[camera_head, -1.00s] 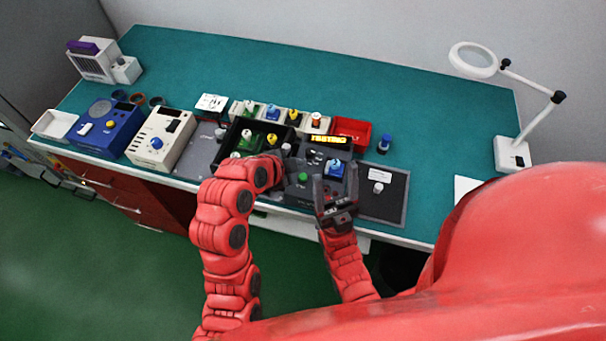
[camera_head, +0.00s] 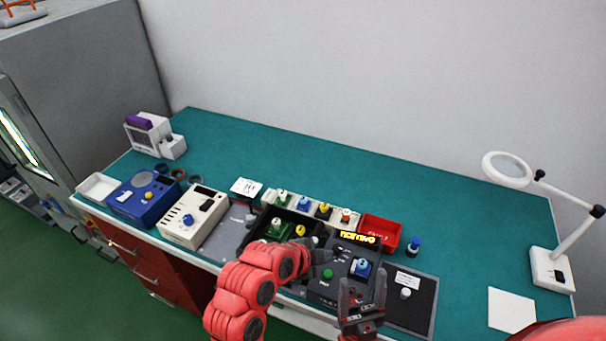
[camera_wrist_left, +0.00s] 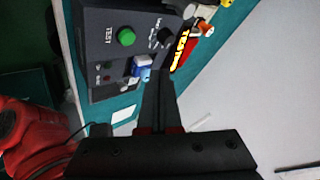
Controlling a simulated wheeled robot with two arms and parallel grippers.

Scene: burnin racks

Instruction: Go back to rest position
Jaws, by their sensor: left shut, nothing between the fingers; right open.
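My left gripper (camera_head: 320,256) is at the front of the bench, beside the dark tester with the green button (camera_head: 327,274). In the left wrist view its fingers (camera_wrist_left: 158,88) are together with nothing between them, and the tester's TEST button (camera_wrist_left: 126,36) shows beyond them. My right gripper (camera_head: 363,297) is lower and to the right, with its fingers apart and pointing up the picture. No object shows between them. A blue piece (camera_head: 361,268) sits on the tester, behind the right gripper in the head view.
A black bin (camera_head: 262,222) with colored pieces, a red tray (camera_head: 381,231) and a lit yellow sign (camera_head: 360,238) stand close by. A dark mat (camera_head: 422,310) lies to the right. A magnifier lamp (camera_head: 552,270) stands at the far right. The back of the teal bench (camera_head: 330,165) is clear.

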